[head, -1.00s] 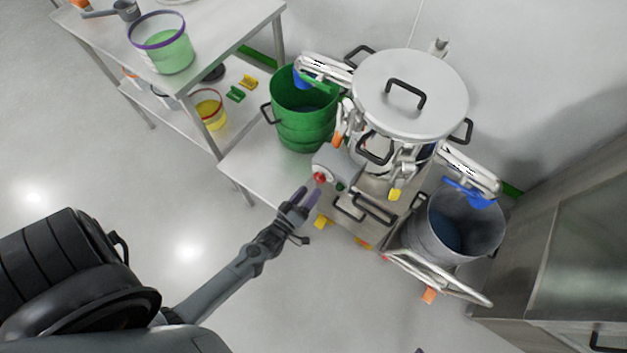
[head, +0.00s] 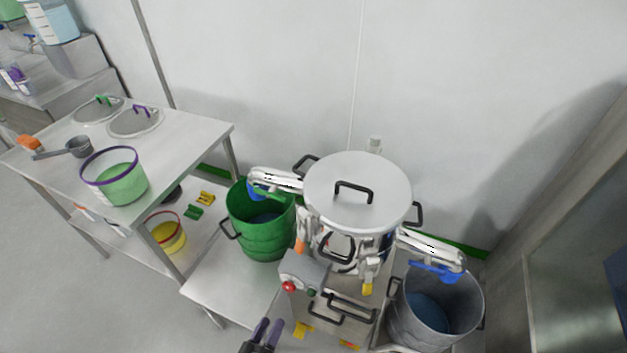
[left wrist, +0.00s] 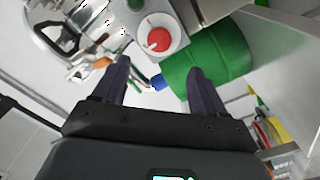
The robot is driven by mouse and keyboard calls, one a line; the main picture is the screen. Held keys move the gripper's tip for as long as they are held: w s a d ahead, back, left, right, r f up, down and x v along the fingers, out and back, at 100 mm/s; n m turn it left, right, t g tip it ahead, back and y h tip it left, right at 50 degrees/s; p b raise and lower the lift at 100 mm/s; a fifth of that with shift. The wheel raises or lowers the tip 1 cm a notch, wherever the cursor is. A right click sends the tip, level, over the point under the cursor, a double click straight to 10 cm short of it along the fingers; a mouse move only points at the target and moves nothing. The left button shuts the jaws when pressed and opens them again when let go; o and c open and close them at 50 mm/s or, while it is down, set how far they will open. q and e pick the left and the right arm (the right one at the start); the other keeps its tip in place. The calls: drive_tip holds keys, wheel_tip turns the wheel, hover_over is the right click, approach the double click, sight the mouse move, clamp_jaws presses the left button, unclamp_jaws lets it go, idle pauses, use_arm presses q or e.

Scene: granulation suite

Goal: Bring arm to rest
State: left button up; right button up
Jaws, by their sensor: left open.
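My left gripper (head: 266,332) shows at the bottom edge of the head view, its two dark purple fingers pointing up toward the machine. It is open and holds nothing. In the left wrist view its fingers (left wrist: 160,88) stand apart with an empty gap between them. The grey control box (head: 303,272) with its red button (head: 289,286) lies just beyond the fingertips; the red button also shows in the wrist view (left wrist: 158,40). The fingers appear apart from it. Most of my left arm is below the head view. My right gripper is not in view.
The lidded steel machine (head: 358,190) stands against the wall. A green bucket (head: 262,222) is at its left and a grey bucket (head: 433,308) at its right. A steel table (head: 190,135) at left holds a green-filled tub (head: 115,178), lids and a scoop. Open floor lies at the lower left.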

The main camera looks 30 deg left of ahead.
use_arm(q)
drive_tip(key=w+d+r+m+g+h, duration=0.2)
drive_tip(key=w+r+m, duration=0.15)
drive_tip(key=r, duration=0.35)
drive_tip(key=w+d+r+m+g+h, duration=0.2)
drive_tip(key=d+r+m, duration=0.15)
drive_tip(key=r, duration=0.35)
drive_tip(key=s+r+m+g+y+p, duration=0.1)
drive_tip(key=s+r+m+g, duration=0.2)
drive_tip(key=s+m+g, duration=0.6)
drive_tip(key=s+r+n+p, duration=0.1)
drive_tip(key=s+r+p, duration=0.1)
drive_tip(key=r+p, duration=1.6)
drive_tip(key=s+r+n+g+p, duration=0.1)
drive_tip(key=s+r+n+p, duration=0.1)
drive_tip(key=r+p, duration=1.6)
